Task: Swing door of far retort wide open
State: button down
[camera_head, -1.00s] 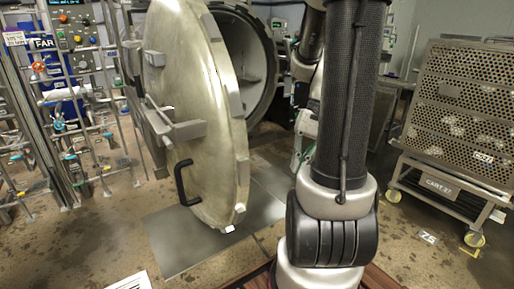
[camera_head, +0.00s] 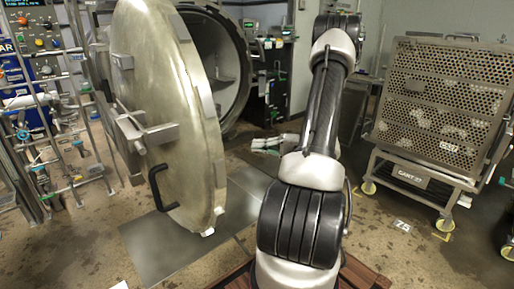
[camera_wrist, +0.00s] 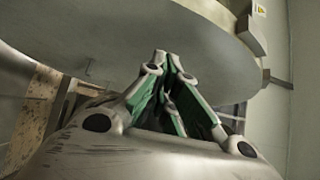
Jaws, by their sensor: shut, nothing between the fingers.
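The far retort's round metal door (camera_head: 165,110) stands swung out to the left of the vessel opening (camera_head: 213,60), at a wide angle. Its black handle (camera_head: 163,188) is on the door's outer face, low down. My gripper (camera_head: 268,145) is to the right of the door, low in front of the retort, and partly hidden by my arm. In the wrist view my gripper (camera_wrist: 166,65) has its fingertips together with nothing between them. A large pale rounded metal surface (camera_wrist: 130,35), apparently the door, fills the upper part of that view; I cannot tell whether the fingers touch it.
A control panel and pipes (camera_head: 50,110) stand left of the door. A cart (camera_head: 412,180) bearing a perforated crate (camera_head: 437,90) stands at the right. A grey floor plate (camera_head: 165,245) lies below the door. Floor between my arm and the cart is clear.

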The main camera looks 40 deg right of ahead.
jog(key=w+a, duration=0.5)
jog(key=a, duration=0.4)
jog(key=s+a, duration=0.1)
jog(key=a, duration=1.6)
jog(key=shift+a, duration=0.35)
